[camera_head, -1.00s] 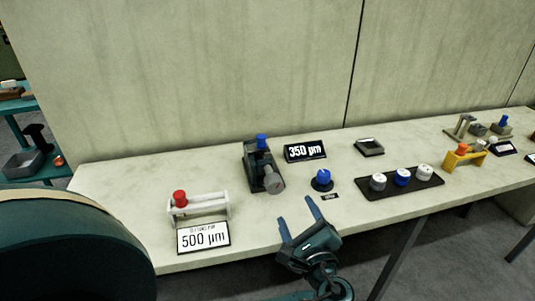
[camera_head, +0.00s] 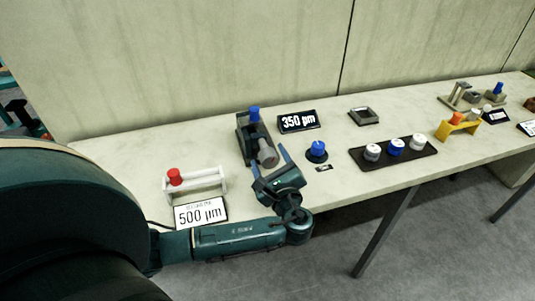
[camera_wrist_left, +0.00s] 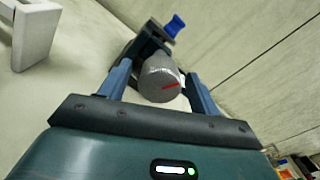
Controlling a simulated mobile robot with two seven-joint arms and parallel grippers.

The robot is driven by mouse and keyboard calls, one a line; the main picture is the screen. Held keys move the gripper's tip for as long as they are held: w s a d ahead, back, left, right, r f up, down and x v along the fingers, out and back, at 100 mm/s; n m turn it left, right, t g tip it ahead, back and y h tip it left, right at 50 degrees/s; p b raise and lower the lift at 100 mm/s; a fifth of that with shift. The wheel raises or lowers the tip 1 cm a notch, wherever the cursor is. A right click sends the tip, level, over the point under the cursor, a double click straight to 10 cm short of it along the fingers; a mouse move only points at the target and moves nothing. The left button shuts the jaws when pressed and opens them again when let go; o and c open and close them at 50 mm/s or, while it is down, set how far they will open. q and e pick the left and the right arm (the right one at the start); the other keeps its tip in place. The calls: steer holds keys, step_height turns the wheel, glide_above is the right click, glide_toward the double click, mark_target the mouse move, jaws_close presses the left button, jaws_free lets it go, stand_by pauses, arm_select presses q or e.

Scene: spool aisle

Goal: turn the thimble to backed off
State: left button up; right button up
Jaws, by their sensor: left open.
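The thimble (camera_head: 267,155) is a grey knurled knob at the front of a dark fixture (camera_head: 243,142) with a blue part (camera_head: 254,114) on top. In the left wrist view the thimble (camera_wrist_left: 158,82) shows a red line on its end face, pointing to the right. My left gripper (camera_head: 268,160) is open around the thimble, with one finger on each side. In the left wrist view the fingers (camera_wrist_left: 160,88) stand apart from the knob with gaps on both sides. My right gripper is not in view.
A white stand with a red knob (camera_head: 175,176) and a 500 µm card (camera_head: 201,213) are at left. A blue knob (camera_head: 316,149) and a dark tray (camera_head: 426,151) with several knobs are at right.

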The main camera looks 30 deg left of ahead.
arm_select(q)
steer(key=shift+x, duration=1.05)
steer(key=c, duration=1)
steer(key=shift+s+f+n, duration=0.1)
steer(key=shift+n, duration=0.5)
steer(key=o, duration=1)
